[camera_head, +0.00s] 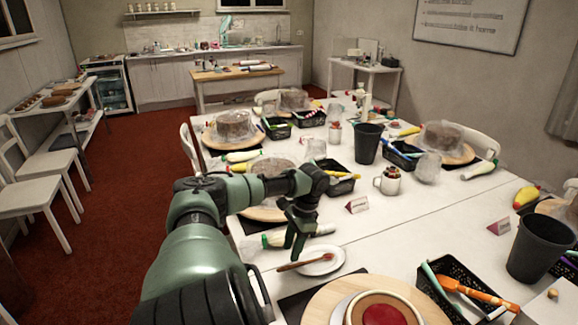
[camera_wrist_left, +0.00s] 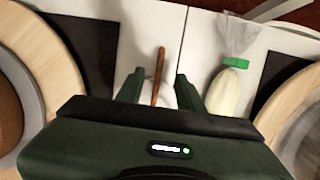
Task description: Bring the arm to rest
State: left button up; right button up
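My left gripper (camera_head: 297,252) reaches in over the table's near left part, pointing down, just above a white saucer (camera_head: 326,262). A brush or spoon with a reddish-brown handle (camera_head: 301,263) rests on the saucer, its handle end sticking out past the rim to the left. In the left wrist view the two fingers of my left gripper (camera_wrist_left: 160,88) stand apart, and the brown handle (camera_wrist_left: 159,68) shows in the gap between them, touching neither finger that I can see. My right gripper is in neither view.
A round wooden turntable (camera_head: 318,297) with a cake stands in front. A piping bag (camera_wrist_left: 228,88) with a green collar lies beside the gripper. A black basket (camera_head: 452,283) with tools and a dark cup (camera_head: 541,246) stand on the right. The white tabletop (camera_head: 400,240) is clear around the middle.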

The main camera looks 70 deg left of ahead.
pick_arm(q)
jog(key=shift+v, duration=0.85)
